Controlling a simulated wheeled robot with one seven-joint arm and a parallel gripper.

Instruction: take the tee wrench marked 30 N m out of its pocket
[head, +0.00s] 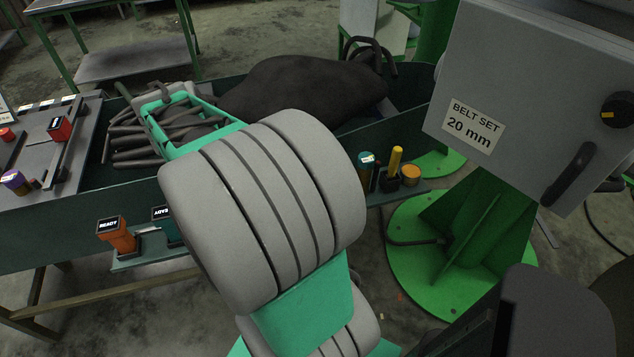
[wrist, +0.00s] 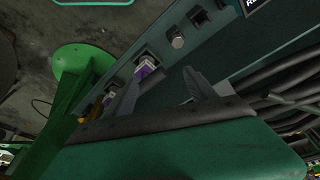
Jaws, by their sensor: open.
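No 30 N m marking is legible in either view, so I cannot tell which piece is the wrench named. In the wrist view, a purple-and-white piece (wrist: 146,66) sits in a pocket on the green ledge, just beyond the left finger. A second purple piece (wrist: 108,101) is further left, partly behind that finger. My gripper (wrist: 161,79) is open, with nothing between its fingers. In the head view my arm hides the gripper and the middle of the ledge. An orange READY tool (head: 118,236) and a teal tool (head: 166,228) stand left of the arm.
A green pedestal (head: 460,235) carries the BELT SET box (head: 540,90).

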